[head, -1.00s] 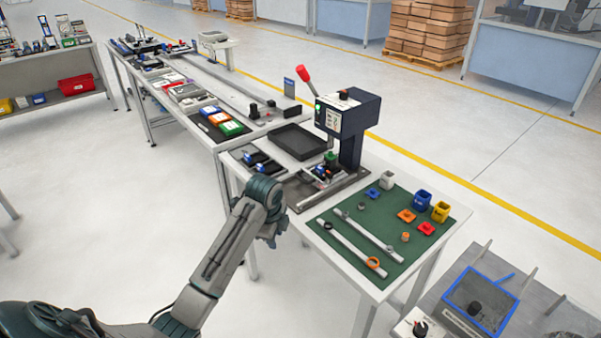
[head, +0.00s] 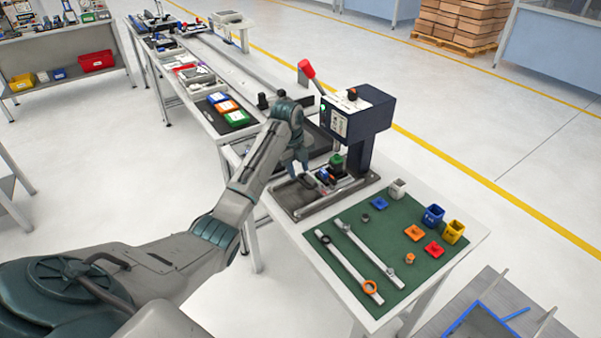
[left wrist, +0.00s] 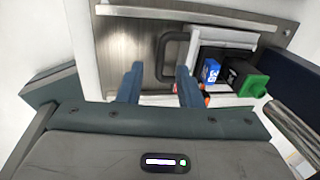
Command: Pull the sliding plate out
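The sliding plate (head: 345,185) is a light plate low in the bed of the dark blue press (head: 352,120). In the left wrist view the plate (left wrist: 229,37) has a dark U-shaped handle (left wrist: 163,57) and carries a blue block (left wrist: 210,71) and a black part beside a green piece (left wrist: 252,86). My left gripper (head: 301,168) points down at the press's near side. In the left wrist view its two fingers (left wrist: 158,70) are apart with nothing clamped, one on each side of the handle's outer bar. Contact cannot be told. My right gripper is not in view.
A green mat (head: 390,235) with rails, rings and small coloured blocks lies to the right of the press. The press lever with a red knob (head: 306,68) stands up. A metal base (head: 290,195) lies under the plate. Floor is clear at the table's near side.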

